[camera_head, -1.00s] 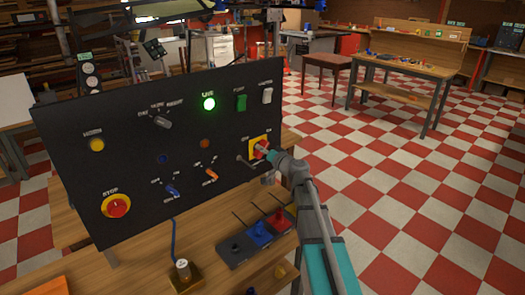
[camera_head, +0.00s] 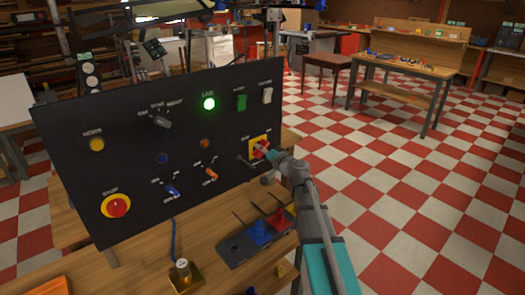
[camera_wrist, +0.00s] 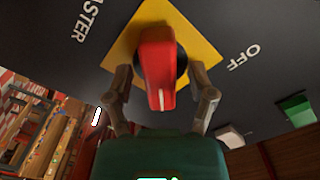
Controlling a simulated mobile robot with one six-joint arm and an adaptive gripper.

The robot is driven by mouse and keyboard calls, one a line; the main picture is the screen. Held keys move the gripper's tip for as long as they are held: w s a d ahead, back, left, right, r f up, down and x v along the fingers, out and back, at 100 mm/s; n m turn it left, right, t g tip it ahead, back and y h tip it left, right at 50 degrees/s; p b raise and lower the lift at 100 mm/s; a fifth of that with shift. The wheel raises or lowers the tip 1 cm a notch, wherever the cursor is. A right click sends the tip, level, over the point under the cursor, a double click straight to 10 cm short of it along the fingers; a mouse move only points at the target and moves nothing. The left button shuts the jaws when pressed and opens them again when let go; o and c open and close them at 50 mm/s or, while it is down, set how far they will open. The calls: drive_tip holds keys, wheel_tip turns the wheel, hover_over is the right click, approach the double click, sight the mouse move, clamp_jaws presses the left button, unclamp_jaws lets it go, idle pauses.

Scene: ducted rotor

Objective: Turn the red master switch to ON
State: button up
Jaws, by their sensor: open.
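The red master switch (camera_wrist: 158,65) sits on a yellow plate (camera_wrist: 203,48) on the black panel (camera_head: 110,125). In the wrist view its red handle points down toward my gripper, with a white mark near its tip. The labels "ASTER" and "OFF" (camera_wrist: 243,58) show beside the plate; no ON label can be read. My gripper (camera_wrist: 163,95) is open, with one finger on each side of the handle. I cannot tell whether the fingers touch it. In the head view the switch (camera_head: 262,149) is partly hidden by my gripper. The green LIVE lamp (camera_head: 209,104) is lit.
Green (camera_head: 241,102) and white (camera_head: 267,96) rockers sit above the switch. A dark block with blue and red parts (camera_head: 258,233) stands on the bench below.

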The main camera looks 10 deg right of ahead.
drive_tip(key=v, duration=1.2)
idle(0.6)
drive_tip(key=s+a+f+n+g+p, duration=0.1)
drive_tip(key=s+a+f+g, duration=0.2)
drive_tip(key=s+a+f+n+g, duration=0.2)
drive_tip(key=s+a+f+g, duration=0.1)
drive_tip(key=a, duration=0.1)
drive_tip(key=s+a+f+n+g+p, duration=0.1)
drive_tip(key=s+a+f+g, duration=0.2)
drive_tip(key=shift+a+f+g+h+p, duration=0.2)
drive_tip(key=shift+a+g+h+p, duration=0.1)
drive_tip(key=shift+a+p, duration=0.05)
drive_tip(key=s+d+f+g+h+p, duration=0.1)
drive_tip(key=s+f+g+h, duration=0.1)
drive_tip(key=s+g+h, duration=0.1)
drive_tip(key=s+d+f+g+h+p, duration=0.1)
drive_tip(key=s+d+f+g+h, duration=0.1)
drive_tip(key=s, duration=0.6)
drive_tip(key=g+h, duration=0.1)
drive_tip(key=h, duration=0.1)
drive_tip(key=shift+s+d+f+h, duration=0.15)
drive_tip(key=shift+s+d+h, duration=0.15)
drive_tip(key=shift+d+h, duration=0.1)
